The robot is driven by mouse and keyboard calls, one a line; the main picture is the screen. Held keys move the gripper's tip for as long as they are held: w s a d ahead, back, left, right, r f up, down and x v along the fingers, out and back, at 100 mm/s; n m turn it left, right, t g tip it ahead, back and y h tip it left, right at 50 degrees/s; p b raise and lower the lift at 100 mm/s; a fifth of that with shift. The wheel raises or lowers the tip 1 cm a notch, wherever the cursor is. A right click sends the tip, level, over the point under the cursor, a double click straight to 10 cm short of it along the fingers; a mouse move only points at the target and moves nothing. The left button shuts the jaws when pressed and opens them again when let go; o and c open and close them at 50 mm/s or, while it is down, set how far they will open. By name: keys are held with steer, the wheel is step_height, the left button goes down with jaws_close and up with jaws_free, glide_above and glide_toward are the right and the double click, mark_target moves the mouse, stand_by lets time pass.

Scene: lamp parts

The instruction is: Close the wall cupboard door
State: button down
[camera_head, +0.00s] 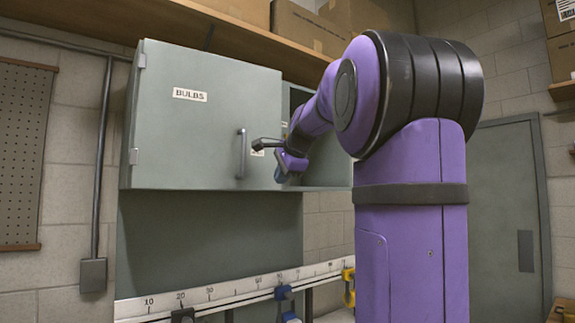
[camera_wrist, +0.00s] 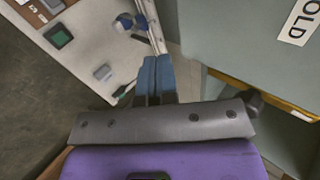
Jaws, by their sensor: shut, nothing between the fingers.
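The grey-green wall cupboard door (camera_head: 205,120), labelled BULBS, has its hinges on the left and an upright handle (camera_head: 241,152) near its free right edge. The cupboard's open interior (camera_head: 328,160) shows to the right of that edge, partly hidden by my arm. My gripper (camera_head: 281,174) is at the door's free edge, low down; I cannot tell whether it touches the door. In the wrist view its blue fingers (camera_wrist: 156,76) are together with nothing between them. A grey-green surface (camera_wrist: 250,40) with a label ending in OLD lies to their right.
A wooden shelf (camera_head: 235,38) with cardboard boxes (camera_head: 300,27) runs above the cupboard. Below are a ruler rail (camera_head: 230,285) and clamps (camera_head: 284,293). A pegboard (camera_head: 24,150) hangs left. The wrist view shows a worktop (camera_wrist: 100,40) with small items.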

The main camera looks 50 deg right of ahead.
mark_target(269, 175)
steer(key=shift+w+d+f, duration=0.2)
steer(key=shift+w+d, duration=0.1)
steer(key=shift+w, duration=0.55)
steer(key=shift+w+d+f, duration=0.25)
steer(key=shift+w, duration=0.6)
steer(key=shift+w+d+f, duration=0.2)
steer(key=shift+w+d, duration=0.1)
steer(key=shift+w, duration=0.55)
steer(key=w, duration=0.1)
steer(key=w+d+n, duration=0.1)
steer(key=w, duration=0.1)
steer(key=shift+w+d+y, duration=0.1)
steer(key=shift+d+y, duration=0.05)
steer(key=shift+y, duration=0.25)
steer(key=shift+w+d, duration=0.1)
steer(key=shift+w, duration=0.2)
steer(key=shift+r+t, duration=0.2)
steer(key=shift+t, duration=0.1)
steer(key=shift+w, duration=0.1)
